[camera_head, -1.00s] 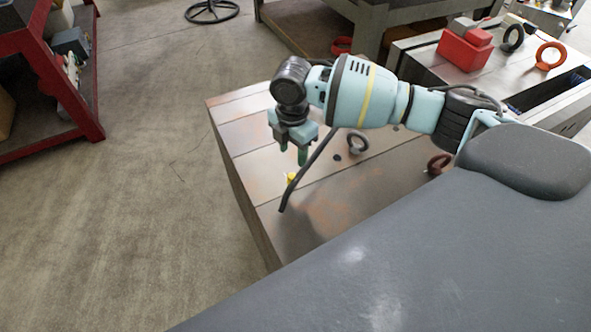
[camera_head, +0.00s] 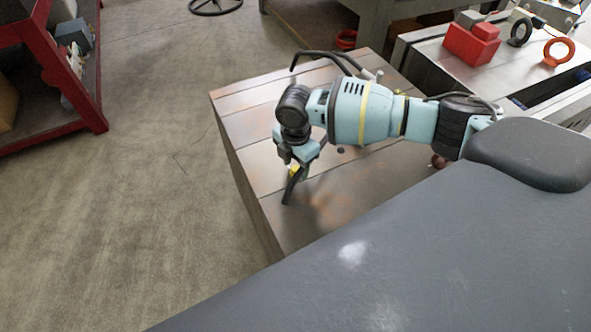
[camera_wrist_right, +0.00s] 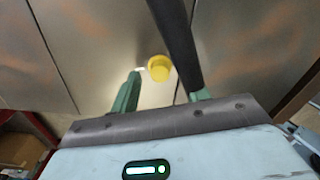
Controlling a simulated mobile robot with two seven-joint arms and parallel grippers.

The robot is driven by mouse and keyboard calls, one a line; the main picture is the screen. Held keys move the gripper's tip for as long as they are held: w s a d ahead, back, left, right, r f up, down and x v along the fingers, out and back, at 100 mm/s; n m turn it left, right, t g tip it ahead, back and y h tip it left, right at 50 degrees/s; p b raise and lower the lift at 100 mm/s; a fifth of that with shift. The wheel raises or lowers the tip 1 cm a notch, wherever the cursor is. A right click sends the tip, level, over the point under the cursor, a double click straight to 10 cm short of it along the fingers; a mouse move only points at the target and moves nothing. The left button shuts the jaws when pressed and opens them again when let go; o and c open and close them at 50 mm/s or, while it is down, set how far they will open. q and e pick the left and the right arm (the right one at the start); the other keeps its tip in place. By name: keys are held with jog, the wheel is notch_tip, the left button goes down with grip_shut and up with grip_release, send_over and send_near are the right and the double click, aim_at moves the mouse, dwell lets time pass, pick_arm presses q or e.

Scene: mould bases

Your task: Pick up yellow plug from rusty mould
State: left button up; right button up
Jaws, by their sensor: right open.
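The rusty mould (camera_head: 245,130) is a large steel block with brownish rust patches and seams across its top. It also fills much of the right wrist view (camera_wrist_right: 95,55). The small yellow plug (camera_head: 294,168) is on its top, near the left edge. In the right wrist view the round plug (camera_wrist_right: 159,68) shows near the tips of the green fingers. My right gripper (camera_head: 296,172) is open and low over the mould at the plug. I cannot tell if the fingers touch the plug. My left gripper is not in view.
A red shelf (camera_head: 95,110) with parts stands at the left. A grey padded surface (camera_head: 400,270) fills the lower right. Floor is clear at the left.

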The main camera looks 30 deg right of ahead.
aim_at(298, 171)
jog(key=shift+f, duration=0.25)
grip_shut()
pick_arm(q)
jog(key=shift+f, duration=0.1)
pick_arm(e)
jog(key=shift+r, duration=0.1)
